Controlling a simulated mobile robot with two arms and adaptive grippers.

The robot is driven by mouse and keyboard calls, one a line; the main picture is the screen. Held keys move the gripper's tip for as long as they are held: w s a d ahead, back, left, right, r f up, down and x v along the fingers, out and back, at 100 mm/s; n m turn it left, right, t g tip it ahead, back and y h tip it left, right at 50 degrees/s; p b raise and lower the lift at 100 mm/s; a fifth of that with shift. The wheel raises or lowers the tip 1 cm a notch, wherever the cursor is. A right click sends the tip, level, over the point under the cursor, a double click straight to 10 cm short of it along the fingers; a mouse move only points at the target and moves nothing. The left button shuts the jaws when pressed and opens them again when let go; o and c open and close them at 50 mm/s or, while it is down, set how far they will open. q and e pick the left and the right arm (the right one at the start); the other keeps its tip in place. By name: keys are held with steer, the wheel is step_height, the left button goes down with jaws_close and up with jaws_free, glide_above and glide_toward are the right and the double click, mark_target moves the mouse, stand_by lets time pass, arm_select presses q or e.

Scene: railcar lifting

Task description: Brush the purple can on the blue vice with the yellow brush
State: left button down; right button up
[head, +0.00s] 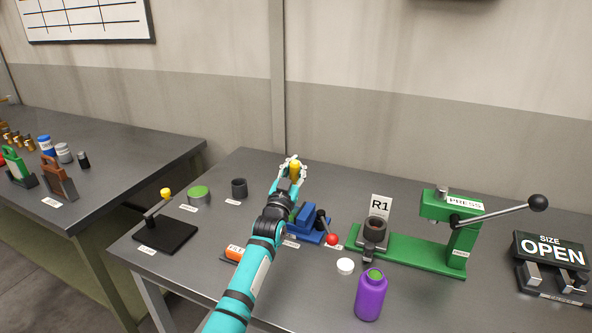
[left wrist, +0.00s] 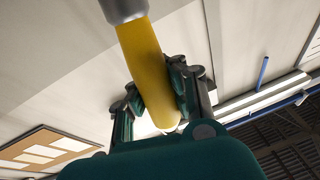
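My left gripper (head: 294,168) is raised above the back of the table, its arm crossing the middle of the head view. It is shut on the yellow brush (head: 295,173). In the left wrist view the yellow brush (left wrist: 148,70) lies between the fingers, with a grey end at the top; its bristles cannot be made out. The blue vice (head: 308,219) sits on the table just right of my arm, partly hidden by it. The purple can (head: 370,298) stands upright near the table's front, apart from the vice. My right gripper is not in view.
A green press (head: 450,235) with a long lever stands to the right, with a dark cup (head: 375,230) on its base. A white disc (head: 345,266) lies near the purple can. A black stand with a yellow knob (head: 166,192) and an orange block (head: 235,253) are left of my arm.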

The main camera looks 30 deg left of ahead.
arm_select(q)
steer(key=shift+r, duration=0.65)
steer(key=shift+w+r+p, duration=0.15)
steer(key=shift+r+p, duration=0.1)
steer(key=shift+p, duration=0.25)
steer(key=shift+w+r+p, duration=0.1)
steer(key=shift+r+p, duration=0.4)
steer(key=shift+r, duration=0.6)
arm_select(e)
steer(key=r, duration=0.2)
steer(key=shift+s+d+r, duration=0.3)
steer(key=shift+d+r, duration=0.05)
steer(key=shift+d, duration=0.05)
arm_select(q)
steer(key=shift+f, duration=0.15)
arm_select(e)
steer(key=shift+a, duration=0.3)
